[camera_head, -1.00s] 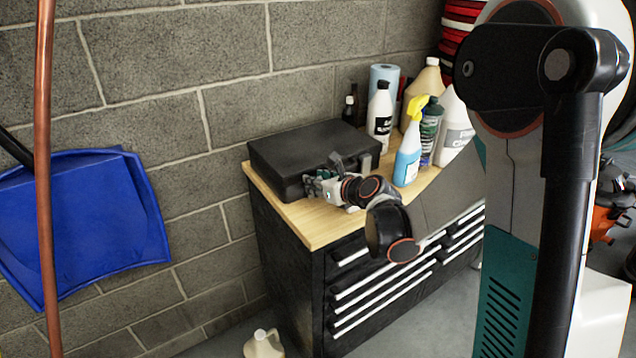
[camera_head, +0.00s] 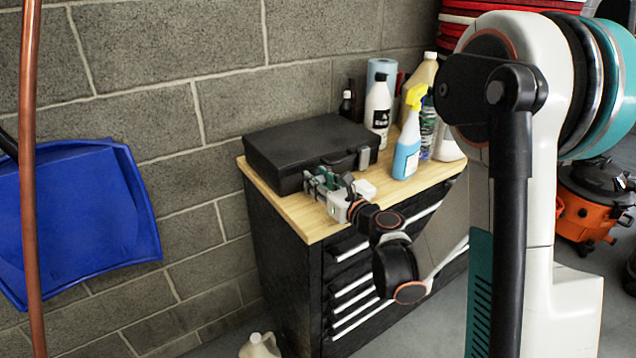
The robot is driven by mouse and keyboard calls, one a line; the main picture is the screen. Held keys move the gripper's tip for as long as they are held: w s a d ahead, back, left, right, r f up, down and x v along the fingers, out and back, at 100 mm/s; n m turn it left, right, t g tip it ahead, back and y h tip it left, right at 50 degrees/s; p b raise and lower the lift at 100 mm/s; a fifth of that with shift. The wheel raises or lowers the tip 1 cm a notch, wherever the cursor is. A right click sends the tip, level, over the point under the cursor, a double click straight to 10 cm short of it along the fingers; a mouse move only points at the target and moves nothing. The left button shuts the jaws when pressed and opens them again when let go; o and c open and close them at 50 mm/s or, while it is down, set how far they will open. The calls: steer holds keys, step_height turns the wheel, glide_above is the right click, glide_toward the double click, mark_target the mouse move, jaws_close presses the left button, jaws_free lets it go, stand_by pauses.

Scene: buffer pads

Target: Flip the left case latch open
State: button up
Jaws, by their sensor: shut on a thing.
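The black case (camera_head: 300,144) lies closed on the wooden top of a tool cabinet, its front face toward me. Its right latch (camera_head: 364,157) shows as a small grey piece on the front. The left latch is hidden behind my gripper (camera_head: 314,181), which is at the left part of the case's front. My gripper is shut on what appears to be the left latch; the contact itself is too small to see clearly. The case handle is partly hidden by the gripper.
A blue spray bottle (camera_head: 406,150) with a yellow head and a white bottle (camera_head: 378,107) stand right of the case. A block wall (camera_head: 230,70) rises behind. A blue dustpan (camera_head: 85,220) hangs at left.

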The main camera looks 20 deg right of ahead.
steer(key=shift+s+f, duration=0.1)
steer(key=shift+s, duration=0.05)
stand_by(0.3)
steer(key=o, duration=0.8)
steer(key=shift+r, duration=5.05)
steer(key=shift+o, duration=0.4)
